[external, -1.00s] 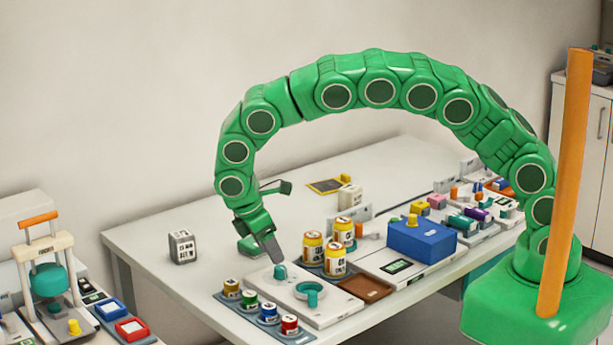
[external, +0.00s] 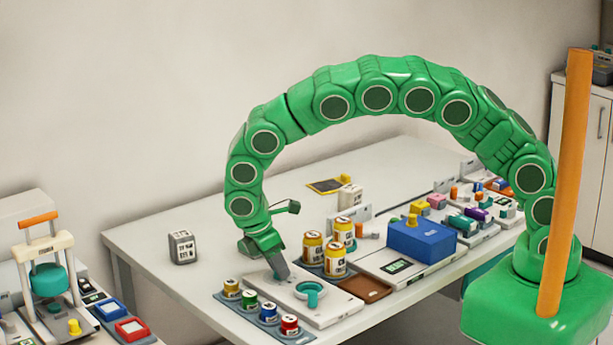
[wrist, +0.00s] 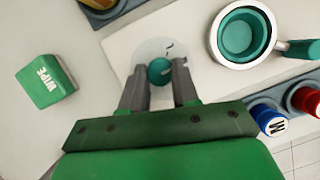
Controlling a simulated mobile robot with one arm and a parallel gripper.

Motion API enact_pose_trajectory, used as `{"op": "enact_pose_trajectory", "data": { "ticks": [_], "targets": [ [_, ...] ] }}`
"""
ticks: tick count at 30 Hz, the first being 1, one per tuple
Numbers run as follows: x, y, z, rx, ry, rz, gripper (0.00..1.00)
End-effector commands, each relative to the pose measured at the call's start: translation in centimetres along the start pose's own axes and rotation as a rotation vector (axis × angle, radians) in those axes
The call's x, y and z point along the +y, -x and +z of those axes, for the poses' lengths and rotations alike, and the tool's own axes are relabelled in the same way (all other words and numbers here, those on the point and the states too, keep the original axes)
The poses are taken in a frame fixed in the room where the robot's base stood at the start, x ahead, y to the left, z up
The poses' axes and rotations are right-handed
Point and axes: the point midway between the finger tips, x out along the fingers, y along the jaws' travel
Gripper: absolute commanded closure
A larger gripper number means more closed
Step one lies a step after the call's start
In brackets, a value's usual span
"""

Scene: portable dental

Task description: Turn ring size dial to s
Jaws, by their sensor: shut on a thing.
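The ring size dial (wrist: 159,70) is a small teal knob on a pale round plate (wrist: 152,50) with dark marks, set in a white panel (wrist: 190,35). In the wrist view my gripper (wrist: 160,75) has one grey finger on each side of the knob, shut on it. In the external view my gripper (external: 281,272) points down at the left part of the white panel (external: 318,312) and hides the knob. The marks around the dial are too small to read, so I cannot tell which size it points to.
A teal ring with a handle (external: 309,292) sits beside the dial on the panel. Several coloured jars (external: 268,313) stand along the front, and yellow-lidded jars (external: 335,261) stand behind. A green WIPE block (wrist: 45,81) lies to the left in the wrist view.

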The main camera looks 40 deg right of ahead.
Motion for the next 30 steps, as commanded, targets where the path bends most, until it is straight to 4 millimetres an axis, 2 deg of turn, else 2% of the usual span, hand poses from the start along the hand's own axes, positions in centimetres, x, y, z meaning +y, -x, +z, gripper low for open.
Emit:
{"op": "enact_pose_trajectory", "data": {
  "ticks": [8,14,30],
  "targets": [
    [0.01,0.03,-0.03,0.001,-0.017,-0.008,1.0],
    [0.1,0.08,-0.13,0.004,-0.094,-0.039,1.0],
    [0.35,-0.02,0.03,0.001,-0.482,-0.201,1.0]
  ]
}}
